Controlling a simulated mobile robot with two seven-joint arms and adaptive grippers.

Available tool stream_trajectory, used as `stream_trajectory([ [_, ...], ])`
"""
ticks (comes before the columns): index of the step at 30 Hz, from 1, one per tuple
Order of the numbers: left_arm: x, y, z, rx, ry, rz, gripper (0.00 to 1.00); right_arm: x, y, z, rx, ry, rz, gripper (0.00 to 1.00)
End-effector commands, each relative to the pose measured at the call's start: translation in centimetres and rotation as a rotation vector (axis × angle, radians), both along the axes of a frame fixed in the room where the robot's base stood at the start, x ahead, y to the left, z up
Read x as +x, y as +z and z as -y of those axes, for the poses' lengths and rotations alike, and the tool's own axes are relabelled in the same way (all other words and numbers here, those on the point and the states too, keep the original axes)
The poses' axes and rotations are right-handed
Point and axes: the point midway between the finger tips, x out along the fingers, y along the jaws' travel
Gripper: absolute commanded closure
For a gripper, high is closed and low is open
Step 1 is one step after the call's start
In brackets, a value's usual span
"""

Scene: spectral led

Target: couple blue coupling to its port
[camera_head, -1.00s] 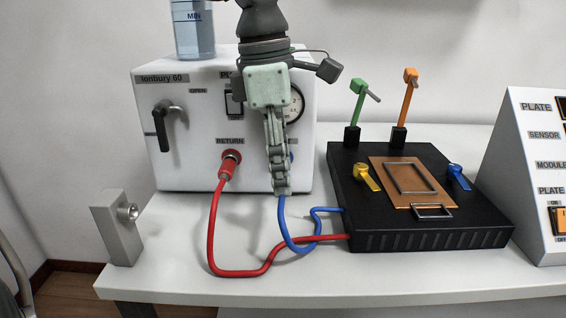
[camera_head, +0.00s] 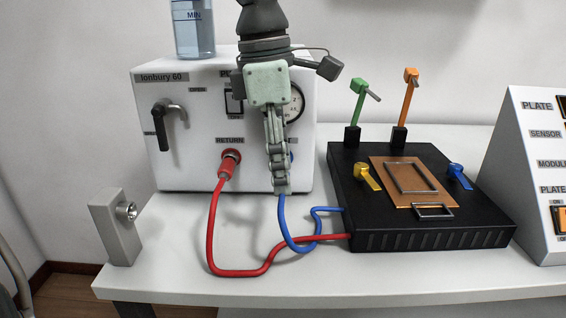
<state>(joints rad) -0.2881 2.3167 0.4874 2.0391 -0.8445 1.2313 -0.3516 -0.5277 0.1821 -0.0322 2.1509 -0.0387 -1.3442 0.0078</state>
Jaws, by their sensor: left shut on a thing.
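My left gripper (camera_head: 281,187) hangs in front of the right part of the white chiller box (camera_head: 195,110), fingers pointing down. It is shut on the blue coupling, which the fingers hide; the blue hose (camera_head: 284,225) comes out below the fingertips and loops to the black plate block. The blue port (camera_head: 291,157) shows only as a sliver of blue just right of the fingers, on the box front. I cannot tell whether the coupling touches it. The red coupling (camera_head: 228,165) sits at the port under the RETURN label. My right gripper is not in view.
The red hose (camera_head: 212,230) loops on the table (camera_head: 180,285) left of the blue one. The black plate block (camera_head: 430,239) with upright green and orange clamps (camera_head: 411,90) stands right. A grey holder (camera_head: 118,230) stands at the left edge. A lever (camera_head: 168,130) juts from the box.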

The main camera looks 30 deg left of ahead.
Motion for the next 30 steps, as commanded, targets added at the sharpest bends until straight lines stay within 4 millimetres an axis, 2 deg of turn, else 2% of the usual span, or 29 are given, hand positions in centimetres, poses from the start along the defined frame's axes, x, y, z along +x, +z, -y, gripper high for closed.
stream_trajectory([
  [9,0.5,0.1,-0.3,0.000,0.001,0.001,1.00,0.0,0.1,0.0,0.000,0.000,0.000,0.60],
  [21,-0.5,0.0,0.3,0.000,0.000,0.001,1.00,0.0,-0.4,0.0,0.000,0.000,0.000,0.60],
  [30,-0.5,0.1,0.4,-0.001,0.001,0.000,1.00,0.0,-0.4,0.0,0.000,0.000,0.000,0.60],
])
